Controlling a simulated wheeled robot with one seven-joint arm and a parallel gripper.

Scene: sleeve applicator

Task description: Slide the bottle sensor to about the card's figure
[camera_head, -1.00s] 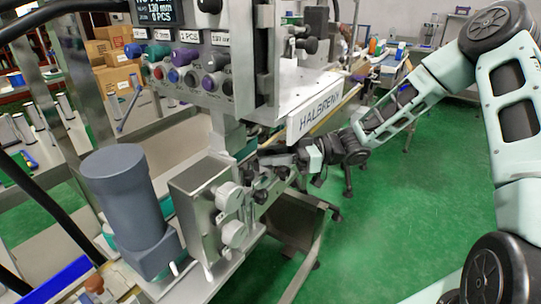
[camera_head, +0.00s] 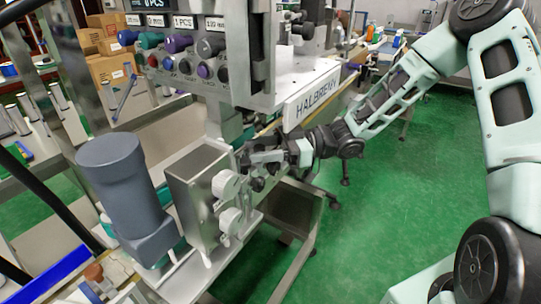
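My gripper (camera_head: 256,166) is dark and reaches in from the right, low at the machine's front. The control panel (camera_head: 190,55) has coloured knobs and small white labels (camera_head: 212,23). I cannot pick out a separate card.
A dark grey motor cylinder (camera_head: 122,185) stands left of the steel box (camera_head: 188,200). A steel leg frame (camera_head: 297,262) is below my gripper. Cardboard boxes (camera_head: 118,75) are behind the machine. Green floor (camera_head: 390,215) on the right is clear.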

